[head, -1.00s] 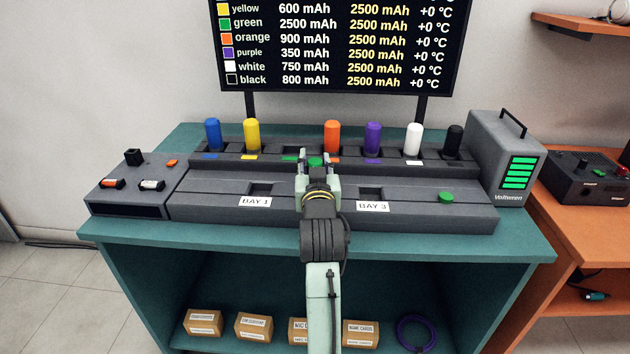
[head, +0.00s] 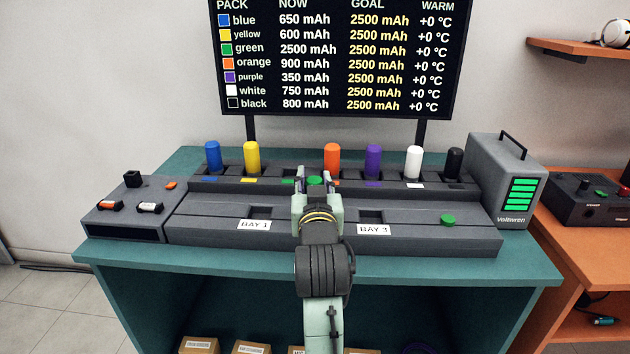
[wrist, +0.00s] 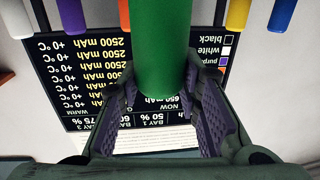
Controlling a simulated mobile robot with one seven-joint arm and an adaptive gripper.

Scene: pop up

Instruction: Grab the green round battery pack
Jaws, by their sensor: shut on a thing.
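The green round battery pack (head: 314,181) is between the fingers of my gripper (head: 314,183) in the head view; only its green top shows there. In the wrist view the green pack (wrist: 161,45) is large, with a purple-grey finger pad on each side of it. My gripper (wrist: 163,100) is shut on the pack. It is above the middle of the charging bench, between the BAY 1 and BAY 3 labels. The arm hides the pack's lower part in the head view, so I cannot tell how high it is held.
Blue (head: 213,157), yellow (head: 252,159), orange (head: 332,157), purple (head: 373,160), white (head: 413,162) and black (head: 454,163) packs stand in the back row. A green button (head: 448,220) is at right. The screen (head: 335,60) lists green at 2500 mAh.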

